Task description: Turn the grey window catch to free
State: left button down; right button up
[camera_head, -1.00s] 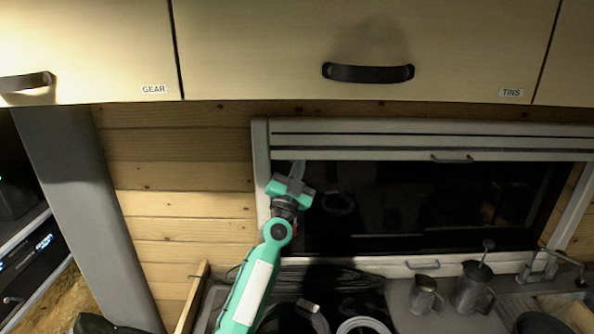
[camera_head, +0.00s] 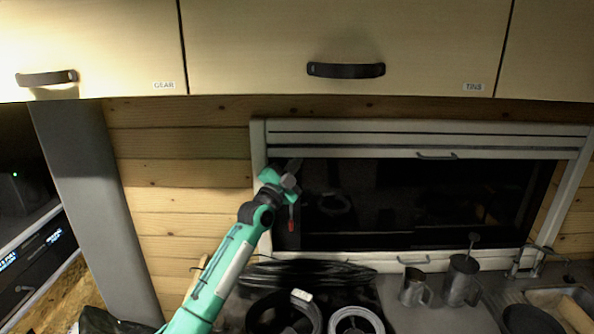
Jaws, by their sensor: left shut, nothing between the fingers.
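The dark window (camera_head: 400,205) has a pale frame, with a partly lowered pale blind (camera_head: 350,140) at its top. My left gripper (camera_head: 292,170), teal and grey, is shut at the window's upper left, by the left frame post. A small grey piece with a red end (camera_head: 291,213) shows just below it against the glass; I cannot tell whether it belongs to the gripper or the window. No grey catch can be made out clearly; the gripper covers part of this corner. My right gripper is not in view.
Cupboards with dark handles (camera_head: 346,70) hang above. Below the window are dark coiled cables (camera_head: 300,272), a pale ring (camera_head: 356,322), metal mugs (camera_head: 461,282) and a tap (camera_head: 522,262). A grey post (camera_head: 85,190) stands at left.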

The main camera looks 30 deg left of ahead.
pick_arm(q)
jog(key=shift+a+f+m+g+h+p, duration=0.2)
jog(key=shift+m+g+h, duration=0.45)
jog(key=shift+m, duration=0.7)
jog(key=shift+a+f+m+g+h+p, duration=0.1)
jog(key=shift+a+f+m+g+h, duration=0.2)
jog(key=shift+m+g, duration=0.8)
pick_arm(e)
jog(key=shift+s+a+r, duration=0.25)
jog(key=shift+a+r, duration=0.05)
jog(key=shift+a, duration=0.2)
pick_arm(q)
jog(key=shift+r+m+t, duration=0.1)
jog(key=shift+m+t, duration=0.15)
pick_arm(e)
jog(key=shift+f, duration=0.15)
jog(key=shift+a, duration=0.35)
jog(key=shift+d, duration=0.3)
